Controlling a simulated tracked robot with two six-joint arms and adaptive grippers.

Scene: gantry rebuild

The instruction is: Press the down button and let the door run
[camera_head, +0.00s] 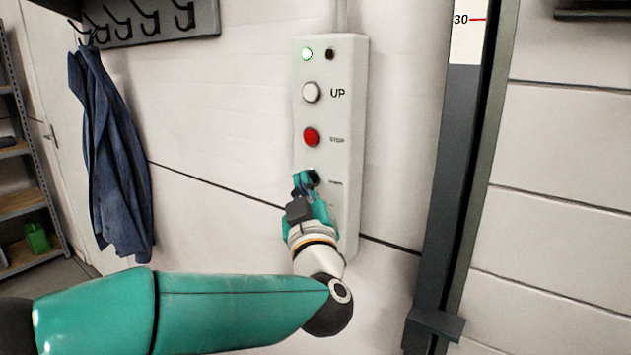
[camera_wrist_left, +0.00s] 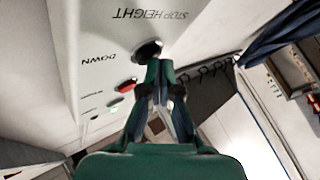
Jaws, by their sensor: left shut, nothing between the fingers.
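The grey control box (camera_head: 346,150) hangs on the wall with a white UP button (camera_head: 311,92), a red STOP button (camera_head: 311,137) and a dark down button (camera_head: 314,176) below them. My left gripper (camera_head: 304,184) is shut and empty, with its tips right at the down button and partly covering it. In the left wrist view the shut fingertips (camera_wrist_left: 160,68) meet the lower edge of the black down button (camera_wrist_left: 148,48). I cannot tell whether the button is pushed in. A green lamp (camera_head: 306,54) is lit at the top of the box; the lamp beside it is dark. My right gripper is not in view.
A dark upright rail (camera_head: 449,150) with a red mark at 30 stands right of the box, beside pale horizontal panels (camera_head: 560,150). A blue coat (camera_head: 110,160) hangs from a hook rack (camera_head: 150,22) at left. Shelves (camera_head: 22,205) stand at the far left.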

